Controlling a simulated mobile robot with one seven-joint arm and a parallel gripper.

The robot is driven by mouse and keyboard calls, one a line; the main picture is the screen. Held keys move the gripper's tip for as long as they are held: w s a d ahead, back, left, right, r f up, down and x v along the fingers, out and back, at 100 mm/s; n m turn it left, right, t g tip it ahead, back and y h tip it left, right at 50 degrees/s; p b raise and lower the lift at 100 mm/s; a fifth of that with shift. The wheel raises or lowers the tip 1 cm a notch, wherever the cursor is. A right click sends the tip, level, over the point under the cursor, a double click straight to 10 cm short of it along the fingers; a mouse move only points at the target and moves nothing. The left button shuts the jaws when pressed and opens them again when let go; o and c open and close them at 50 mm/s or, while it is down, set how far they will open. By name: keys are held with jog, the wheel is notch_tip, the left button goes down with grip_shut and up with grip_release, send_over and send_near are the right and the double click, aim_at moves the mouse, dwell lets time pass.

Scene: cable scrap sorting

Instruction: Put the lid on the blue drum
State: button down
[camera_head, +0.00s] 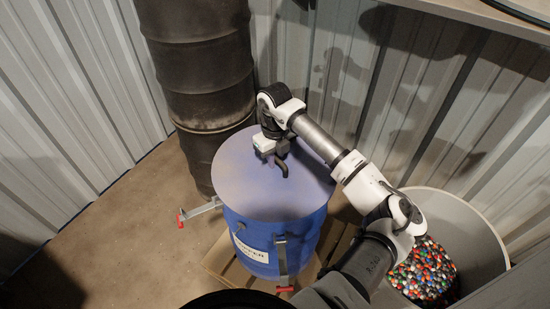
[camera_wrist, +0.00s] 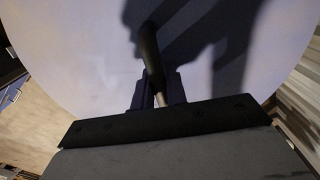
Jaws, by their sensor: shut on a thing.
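The lid (camera_head: 235,185) is a flat blue-grey disc over the top of the blue drum (camera_head: 300,240). It covers the drum's mouth and looks slightly wider than the drum. I cannot tell whether it rests on the rim or hangs just above it. My gripper (camera_head: 274,158) is at the lid's middle, shut on its dark curved handle (camera_head: 283,168). In the wrist view the black handle (camera_wrist: 150,50) runs out from between my fingers (camera_wrist: 158,92), with the pale lid (camera_wrist: 85,60) behind. The drum's far side is hidden.
Metal latches with red tips stick out from the drum at left (camera_head: 200,209) and front (camera_head: 283,262). A wooden pallet (camera_head: 222,262) is under the drum. A dark drum stack (camera_head: 200,80) stands close behind left. A grey bin (camera_head: 470,225) of coloured pellets is at right.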

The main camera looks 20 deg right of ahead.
jog(key=shift+r, duration=0.1)
jog(key=c, duration=1.3)
grip_release()
jog(key=shift+c, duration=0.2)
